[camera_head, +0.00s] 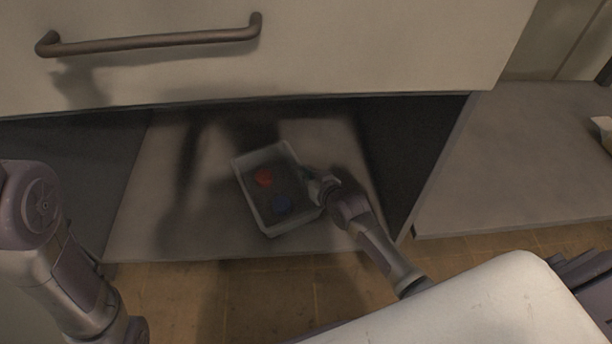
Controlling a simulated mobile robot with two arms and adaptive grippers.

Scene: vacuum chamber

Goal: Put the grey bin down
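The grey bin (262,226) is on or just above the floor of the open space under the drawer; I cannot tell whether it touches the surface. My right gripper (312,184) is at the bin's right wall. Its fingers are dark and small in this view, so whether they are closed on the wall cannot be seen. My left arm shows at the lower left, but its gripper is out of view.
A drawer front with a brown handle (150,41) hangs above the space. Dark side panels stand at left and right (410,150). Bare shelf floor (190,215) lies left of the bin. A tiled floor (240,295) is in front.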

